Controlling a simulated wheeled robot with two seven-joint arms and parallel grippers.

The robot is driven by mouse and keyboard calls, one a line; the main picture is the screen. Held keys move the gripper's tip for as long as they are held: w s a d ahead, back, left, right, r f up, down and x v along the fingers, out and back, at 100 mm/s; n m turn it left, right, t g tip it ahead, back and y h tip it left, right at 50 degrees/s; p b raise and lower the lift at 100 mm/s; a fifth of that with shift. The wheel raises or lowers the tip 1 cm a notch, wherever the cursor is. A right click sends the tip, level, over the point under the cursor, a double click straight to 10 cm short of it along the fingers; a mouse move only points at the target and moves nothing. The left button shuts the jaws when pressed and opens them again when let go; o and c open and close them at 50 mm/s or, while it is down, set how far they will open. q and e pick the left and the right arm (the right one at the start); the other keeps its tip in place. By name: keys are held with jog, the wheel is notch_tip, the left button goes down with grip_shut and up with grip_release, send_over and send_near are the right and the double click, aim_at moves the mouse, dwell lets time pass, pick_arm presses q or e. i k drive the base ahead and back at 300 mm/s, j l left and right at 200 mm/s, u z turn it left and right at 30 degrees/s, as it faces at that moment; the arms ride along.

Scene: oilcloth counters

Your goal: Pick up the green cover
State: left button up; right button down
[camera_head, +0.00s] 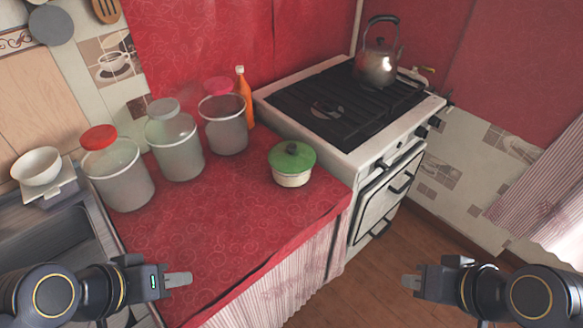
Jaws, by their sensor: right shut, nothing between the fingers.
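The green cover (300,155) is a round lid with a dark knob, sitting on a small cream pot (292,179) on the red counter, near its right edge beside the stove. My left gripper (190,280) is at the lower left over the counter's front edge, apart from the cover. Its fingers look like one block from this angle, so I cannot tell whether it is open. My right gripper (406,282) is at the lower right over the wooden floor, shut and empty, well away from the pot.
Three large canisters (124,184) with lids stand along the back of the red counter (230,220), with an orange bottle (244,98) behind. A white stove (340,150) with a kettle (378,66) is at right. The counter in front of the pot is clear.

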aim_at(287, 157)
jog(key=i+l+u, duration=0.45)
jog(key=l, duration=0.2)
jog(key=i+l+u, duration=0.2)
jog(key=l, duration=0.15)
jog(key=k+j, duration=0.05)
jog(key=k, duration=0.05)
